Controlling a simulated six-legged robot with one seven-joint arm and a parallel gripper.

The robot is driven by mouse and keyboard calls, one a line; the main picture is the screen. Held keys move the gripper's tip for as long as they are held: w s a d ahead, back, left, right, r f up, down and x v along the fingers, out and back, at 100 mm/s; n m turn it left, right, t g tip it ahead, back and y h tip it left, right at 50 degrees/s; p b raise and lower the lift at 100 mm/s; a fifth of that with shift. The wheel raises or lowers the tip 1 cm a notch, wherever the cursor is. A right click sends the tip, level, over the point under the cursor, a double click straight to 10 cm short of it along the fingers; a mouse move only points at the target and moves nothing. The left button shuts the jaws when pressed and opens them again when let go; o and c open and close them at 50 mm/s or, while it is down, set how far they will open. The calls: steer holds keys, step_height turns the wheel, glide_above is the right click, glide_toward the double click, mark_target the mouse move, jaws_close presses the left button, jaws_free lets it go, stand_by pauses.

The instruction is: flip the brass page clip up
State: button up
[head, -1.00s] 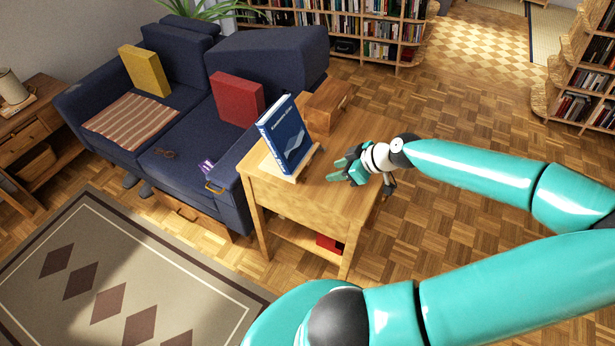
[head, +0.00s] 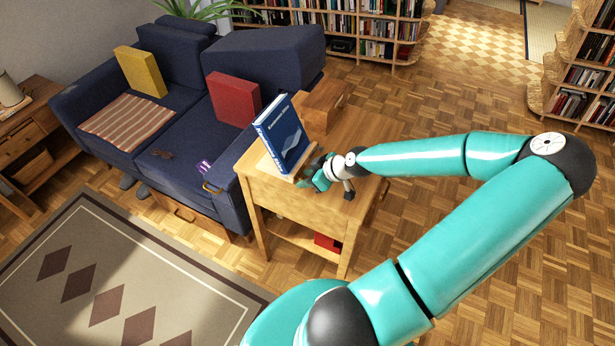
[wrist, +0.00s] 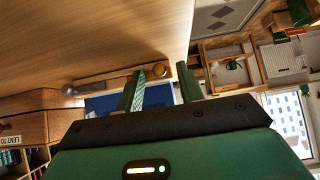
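A blue book (head: 280,135) leans on a light wooden stand (head: 296,178) on the side table. In the wrist view the book's blue cover (wrist: 103,104) shows partly behind my gripper. A round brass-coloured knob (wrist: 160,70), which looks like the page clip's end, sits at one end of the stand's ledge. A grey knob (wrist: 70,89) is at the other end. My gripper (head: 311,178) is at the stand's near right end. In the wrist view my gripper (wrist: 162,78) is open, with the brass knob between its fingertips; whether it touches them I cannot tell.
The wooden side table (head: 360,140) has a bare top to the right of the stand. A wooden box (head: 325,103) stands behind the book. A blue sofa (head: 170,150) with red and yellow cushions is to the left. Open parquet lies to the right.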

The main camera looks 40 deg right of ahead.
jaws_close()
steer(key=shift+d+r, duration=0.1)
steer(key=y, duration=0.1)
steer(key=r+m+y, duration=0.1)
steer(key=shift+w+d+g+y, duration=0.2)
steer(key=shift+d+g+y, duration=0.1)
steer(key=shift+d+g, duration=0.1)
steer(key=y, duration=0.1)
steer(key=d+m+y, duration=0.1)
steer(key=r+m+y, duration=0.1)
steer(key=shift+w+d+r+g, duration=0.1)
steer(key=shift+w+d+g, duration=0.1)
steer(key=shift+w+g, duration=0.1)
steer(key=m+y, duration=0.1)
steer(key=d+m+y, duration=0.1)
steer(key=y, duration=0.1)
steer(key=d+m+y, duration=0.1)
steer(key=shift+w+r, duration=0.25)
steer(key=shift+w, duration=0.1)
steer(key=shift+w+d+f+m+y, duration=0.15)
steer(key=shift+d+m+y, duration=0.35)
steer(key=shift+m+y, duration=0.35)
steer(key=shift+w+d+f+m+y, duration=0.15)
steer(key=shift+d+m+y, duration=0.45)
steer(key=shift+y, duration=0.45)
steer(key=shift+a, duration=0.1)
